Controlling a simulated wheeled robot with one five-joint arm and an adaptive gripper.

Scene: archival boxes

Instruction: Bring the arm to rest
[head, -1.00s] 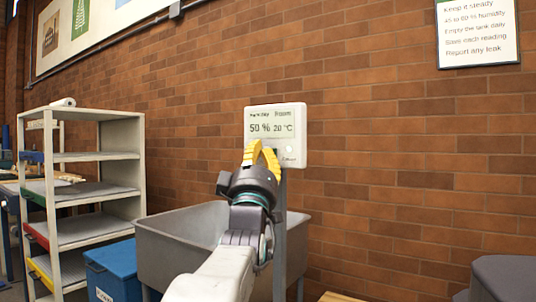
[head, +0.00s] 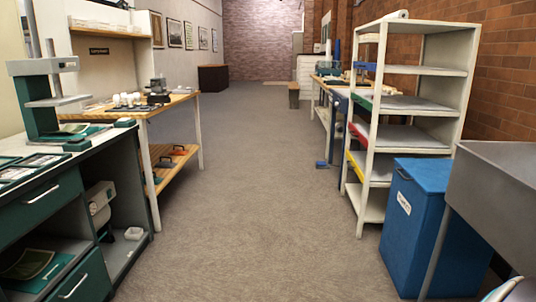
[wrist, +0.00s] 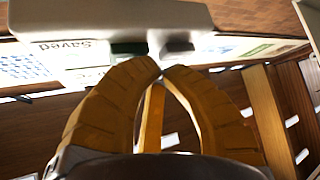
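My gripper (wrist: 161,70) shows in the wrist view with its two yellow fingers bent together. The tips meet or nearly meet, and nothing shows between them. Just beyond the tips is the edge of a white unit (wrist: 95,18) with a dark green button (wrist: 129,48) and a grey button (wrist: 178,48). I cannot tell whether the tips touch it. Upside-down lettering reading "Saved" shows beside it. In the head view only a pale bit, probably of my arm, shows at the bottom right corner; the gripper is out of that view.
A grey sink (head: 500,185), a blue bin (head: 430,225) and a shelf rack (head: 450,105) stand on the right. A green workbench (head: 60,215) and a wooden table (head: 180,100) stand on the left. The carpeted aisle (head: 260,180) between them is clear.

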